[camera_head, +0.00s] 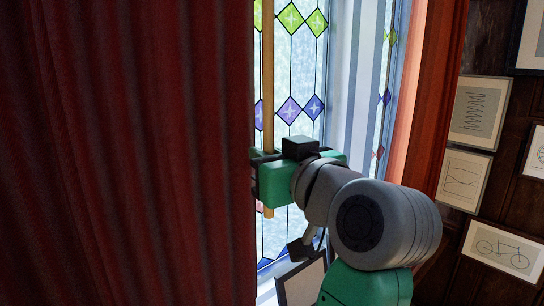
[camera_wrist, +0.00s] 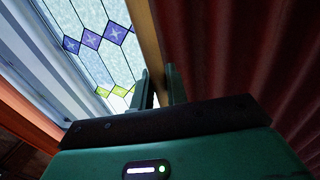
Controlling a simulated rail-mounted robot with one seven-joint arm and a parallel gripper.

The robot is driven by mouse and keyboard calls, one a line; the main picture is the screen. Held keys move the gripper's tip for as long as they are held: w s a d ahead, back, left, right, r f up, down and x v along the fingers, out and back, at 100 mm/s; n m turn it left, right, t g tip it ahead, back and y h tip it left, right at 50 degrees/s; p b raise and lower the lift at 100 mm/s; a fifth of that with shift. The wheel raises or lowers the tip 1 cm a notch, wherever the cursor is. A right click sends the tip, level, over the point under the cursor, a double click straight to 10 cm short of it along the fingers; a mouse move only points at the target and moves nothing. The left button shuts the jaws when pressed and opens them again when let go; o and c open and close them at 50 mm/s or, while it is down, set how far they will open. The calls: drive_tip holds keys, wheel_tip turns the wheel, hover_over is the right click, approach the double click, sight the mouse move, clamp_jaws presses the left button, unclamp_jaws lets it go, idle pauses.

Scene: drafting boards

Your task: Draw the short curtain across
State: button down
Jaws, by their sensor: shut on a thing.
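A dark red pleated curtain (camera_head: 130,150) fills the left of the head view, and its edge hangs beside my gripper. It also fills the right of the wrist view (camera_wrist: 235,50). A light wooden rod (camera_head: 268,75) hangs upright along that edge, in front of the window. My gripper (camera_head: 264,165) is shut on the rod, which shows above and below it. In the wrist view the rod (camera_wrist: 146,35) runs down between my two fingers (camera_wrist: 160,88). The curtain's top and rail are out of view. A second, orange-red curtain strip (camera_head: 428,110) hangs right of the window.
A leaded window (camera_head: 290,75) with green and purple diamonds lies behind the rod, uncovered between the two curtain parts. Framed drawings (camera_head: 480,110) hang on the dark panelled wall at right. A frame or board (camera_head: 302,282) stands low beneath my arm.

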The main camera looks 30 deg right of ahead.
drive_tip(key=c, duration=1.5)
unclamp_jaws()
drive_tip(key=s+b, duration=0.2)
drive_tip(key=s, duration=0.5)
drive_tip(key=shift+s+a+b, duration=0.15)
drive_tip(key=shift+s+b, duration=0.25)
drive_tip(key=a+f+t+h, duration=0.1)
drive_tip(key=a+f+t, duration=0.15)
drive_tip(key=a, duration=0.75)
drive_tip(key=s+a+t, duration=0.1)
drive_tip(key=s+a, duration=0.1)
drive_tip(key=a, duration=0.2)
drive_tip(key=s+a+t+y, duration=0.1)
drive_tip(key=s+a+t, duration=0.1)
drive_tip(key=a, duration=0.3)
drive_tip(key=s+a+t, duration=0.1)
drive_tip(key=s+a, duration=0.3)
drive_tip(key=shift+s+a+f+t+y+p, duration=0.2)
drive_tip(key=shift+f+t+y+p, duration=0.1)
drive_tip(key=shift+y+p, duration=0.1)
